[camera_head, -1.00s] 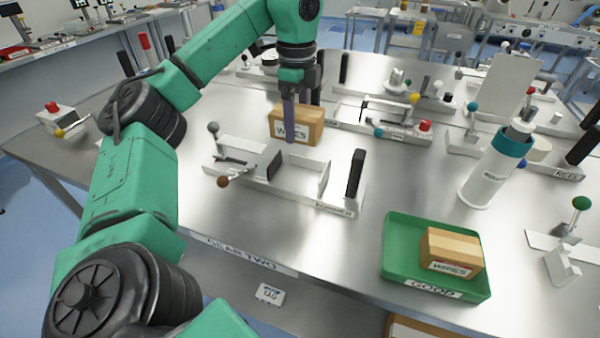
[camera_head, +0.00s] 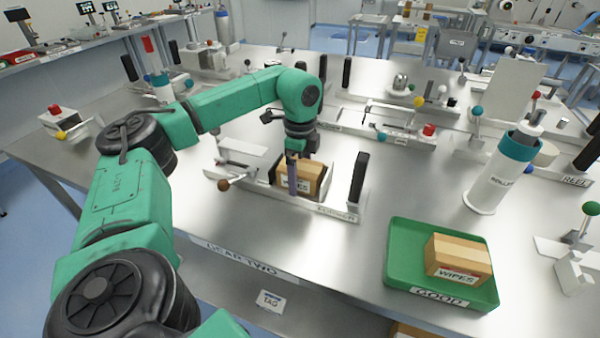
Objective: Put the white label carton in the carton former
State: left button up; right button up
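The brown carton with a white WIPES label (camera_head: 312,175) sits in the gap of the white carton former (camera_head: 335,208), between its left block and right end. My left gripper (camera_head: 298,172) comes down from above with its fingers on the carton, one finger across the front face beside the label. It appears shut on the carton; the far finger is hidden. The carton looks level and low in the former, but I cannot tell whether its underside touches the base. My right gripper is not in view.
A green GOOD tray (camera_head: 404,272) at the front right holds another WIPES carton (camera_head: 458,258). A black post (camera_head: 358,178) rises at the former's right end, and a brown-knobbed lever (camera_head: 224,184) sticks out at its left. A white-and-teal cylinder (camera_head: 497,175) stands at right.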

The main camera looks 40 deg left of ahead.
aim_at(301, 166)
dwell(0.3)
pick_arm(q)
jog(key=shift+r, duration=0.15)
notch_tip(301, 166, up, 9)
jog(key=shift+w+r+b, duration=0.15)
jog(key=shift+b, duration=0.35)
notch_tip(301, 166, up, 2)
jog(key=shift+p, duration=0.5)
jog(key=shift+r, duration=0.4)
